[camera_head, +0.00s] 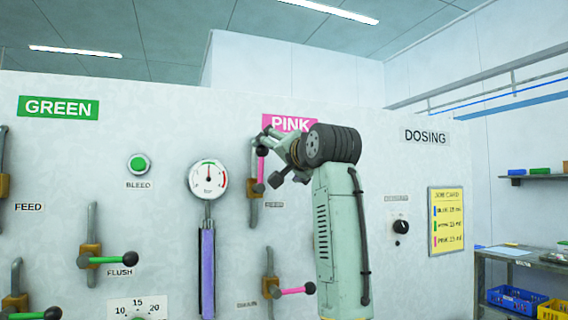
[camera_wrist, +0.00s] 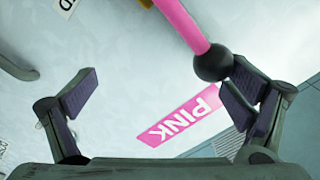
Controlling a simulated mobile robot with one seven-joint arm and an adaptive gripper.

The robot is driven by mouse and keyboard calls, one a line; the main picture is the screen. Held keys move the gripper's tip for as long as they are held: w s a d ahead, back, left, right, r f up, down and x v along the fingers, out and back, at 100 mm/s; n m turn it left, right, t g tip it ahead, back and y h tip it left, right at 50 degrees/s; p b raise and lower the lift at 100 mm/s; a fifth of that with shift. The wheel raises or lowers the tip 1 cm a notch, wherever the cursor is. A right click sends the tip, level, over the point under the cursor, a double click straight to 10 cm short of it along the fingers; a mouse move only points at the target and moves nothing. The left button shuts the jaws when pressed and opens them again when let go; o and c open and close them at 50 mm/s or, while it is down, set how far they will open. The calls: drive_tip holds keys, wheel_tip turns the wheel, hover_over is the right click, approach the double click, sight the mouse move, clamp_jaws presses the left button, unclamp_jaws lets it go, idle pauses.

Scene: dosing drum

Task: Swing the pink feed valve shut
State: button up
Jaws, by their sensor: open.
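The pink feed valve's lever (camera_head: 261,170) stands upright on the wall under the PINK sign, with a black knob at its top end. Its small label is unreadable. My gripper (camera_head: 271,156) is at this lever's upper end, open and empty. In the wrist view the pink lever (camera_wrist: 184,22) comes in from the top, and its black knob (camera_wrist: 213,63) sits close to the right finger of my gripper (camera_wrist: 160,93). I cannot tell whether the knob touches that finger. The left finger is well apart from it.
A second pink lever (camera_head: 292,291) points right, below my gripper. A pressure gauge (camera_head: 208,179) and a purple column (camera_head: 207,270) are to the left. A black dial (camera_head: 401,227) and a yellow job card (camera_head: 446,221) are to the right.

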drive_tip(key=shift+w+d+f+b, duration=0.15)
drive_tip(key=shift+w+d+f, duration=0.05)
drive_tip(key=shift+d+f, duration=0.45)
drive_tip(key=shift+w+d+f+b, duration=0.2)
drive_tip(key=shift+w+d+f, duration=0.05)
drive_tip(key=shift+d+f, duration=0.35)
drive_tip(key=shift+w+d+f+b, duration=0.15)
drive_tip(key=shift+w+d+f, duration=0.05)
drive_tip(key=shift+d+f, duration=0.45)
drive_tip(key=shift+a+f, duration=0.1)
drive_tip(key=shift+f, duration=0.1)
drive_tip(key=shift+w+d+f+b, duration=0.1)
drive_tip(key=shift+d+f+b, duration=0.1)
drive_tip(key=shift+f+b, duration=0.25)
drive_tip(key=shift+d+f+b, duration=0.15)
drive_tip(key=shift+f+b, duration=0.05)
drive_tip(key=shift+f, duration=0.35)
drive_tip(key=shift+f+b, duration=0.75)
drive_tip(key=shift+f, duration=0.4)
drive_tip(key=shift+r, duration=0.15)
